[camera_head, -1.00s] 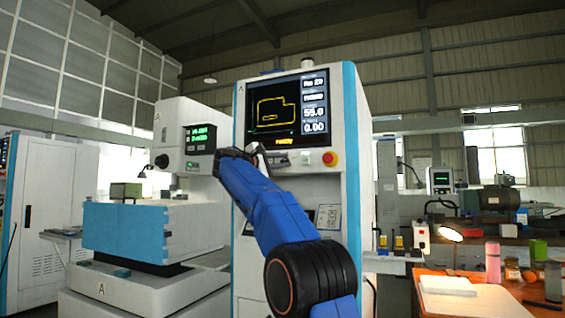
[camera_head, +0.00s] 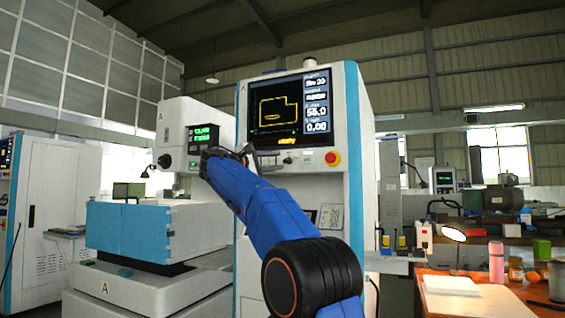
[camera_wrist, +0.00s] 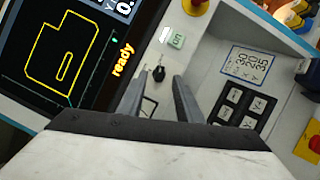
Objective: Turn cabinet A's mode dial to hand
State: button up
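Cabinet A (camera_head: 353,205) stands upright, white with blue edges and a letter A at its top left. Its mode dial (camera_wrist: 158,74) shows in the wrist view as a small black knob on the pale panel, below the screen. My gripper (camera_wrist: 158,88) is open, with one grey finger on each side of the dial's line. I cannot tell whether the fingertips reach the knob's depth. The dial's markings are too small to read.
The screen (camera_head: 289,110) reads "ready". A red emergency button (camera_head: 333,158) sits right of the dial area. The wrist view shows a green button (camera_wrist: 176,41), a printed card (camera_wrist: 246,65) and a black keypad (camera_wrist: 240,108) nearby. An orange workbench (camera_head: 480,309) stands at the right.

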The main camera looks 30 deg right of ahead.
jog(key=v, duration=1.2)
jog(key=shift+d+f, duration=0.1)
jog(key=s+d+f+y, duration=0.3)
jog(key=s+f+y, duration=0.2)
jog(key=s+f, duration=0.55)
jog(key=s+d+f+y, duration=0.35)
jog(key=s+f, duration=0.35)
jog(key=f, duration=0.6)
jog(key=s+a+f+m+y, duration=0.2)
jog(key=s+a+f+y, duration=0.1)
jog(key=s+f, duration=0.7)
jog(key=s+a+f+m+y, duration=0.2)
jog(key=s+a+f, duration=0.3)
jog(key=s+f, duration=0.5)
jog(key=s+a+f+m+y, duration=0.2)
jog(key=s+a+f+y, duration=0.2)
jog(key=s+f, duration=0.6)
notch_tip(320, 180, down, 6)
jog(key=shift+a+r+m+g+y, duration=0.1)
jog(key=shift+a+m+g+y, duration=0.1)
jog(key=shift+m+g+y, duration=0.3)
